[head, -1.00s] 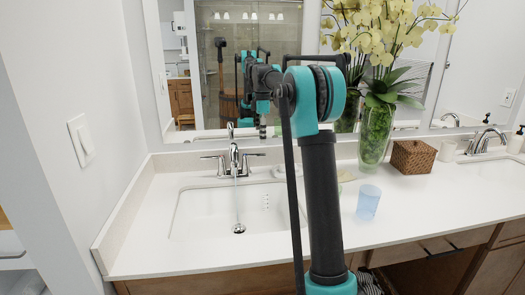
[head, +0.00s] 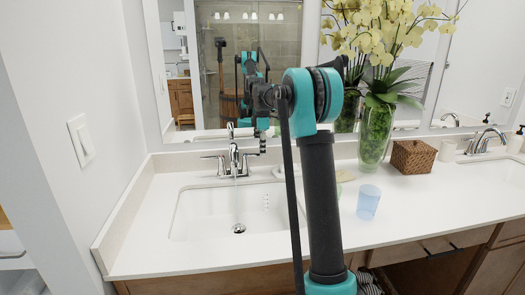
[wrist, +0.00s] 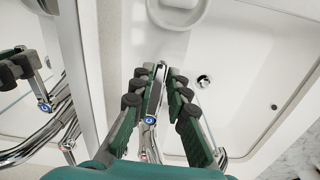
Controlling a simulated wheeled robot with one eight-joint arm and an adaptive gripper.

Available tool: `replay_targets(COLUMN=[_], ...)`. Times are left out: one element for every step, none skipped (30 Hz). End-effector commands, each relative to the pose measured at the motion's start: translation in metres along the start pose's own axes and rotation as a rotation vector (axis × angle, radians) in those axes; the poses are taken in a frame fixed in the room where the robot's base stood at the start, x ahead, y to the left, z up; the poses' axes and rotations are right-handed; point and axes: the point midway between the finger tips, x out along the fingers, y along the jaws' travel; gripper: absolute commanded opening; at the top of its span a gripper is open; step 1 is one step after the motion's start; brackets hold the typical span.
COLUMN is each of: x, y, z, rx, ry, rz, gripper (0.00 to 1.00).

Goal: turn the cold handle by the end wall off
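The chrome faucet (head: 234,160) stands behind the left sink, beside the end wall. A thin stream of water (head: 237,195) falls from its spout. Its right handle (head: 248,157) is partly behind my gripper (head: 263,145) in the head view. In the wrist view, that handle's blue-dotted hub (wrist: 149,121) and lever lie between the two fingers of my gripper (wrist: 157,75). The fingers are apart, one on each side of the lever. I cannot tell whether either touches it. The left handle (head: 211,157) is clear of my gripper.
The mirror (head: 205,100) rises close behind the faucet. A soap dish (wrist: 178,10) lies beside the sink basin (head: 215,205). A blue cup (head: 368,202), a wicker box (head: 413,156) and a flower vase (head: 375,135) stand to the right. The front counter is clear.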

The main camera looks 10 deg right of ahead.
Motion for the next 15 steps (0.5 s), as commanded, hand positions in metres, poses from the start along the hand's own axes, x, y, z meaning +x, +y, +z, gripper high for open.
replay_targets(x=[-0.0001,-0.0001,-0.0001,-0.0001,-0.0002,-0.0002,-0.0002,-0.0002,-0.0002,-0.0002,-0.0002,-0.0002,-0.0002,-0.0002,-0.0002], y=[0.0,0.0,0.0,0.0,0.0,-0.0001,0.0,0.0,0.0,0.0,0.0,0.0,0.0001,0.0003,0.0011], z=[0.0,0.0,0.0,0.0,0.0,0.0,0.0,0.0,0.0,0.0,0.0,0.0,0.0,0.0,-0.0001], rx=[0.0,0.0,0.0,0.0,0.0,0.0,0.0,0.0,0.0,0.0,0.0,0.0,-0.001,-0.003,-0.011], ry=[0.0,0.0,0.0,0.0,0.0,0.0,0.0,0.0,0.0,0.0,0.0,0.0,0.0,0.0,0.0], rz=[0.0,0.0,0.0,0.0,0.0,0.0,0.0,0.0,0.0,0.0,0.0,0.0,0.0,0.0,0.0], gripper=[0.05,0.01,0.0,0.0,0.0,0.0,0.0,0.0,0.0,0.0,0.0,0.0,0.0,0.0,0.0])
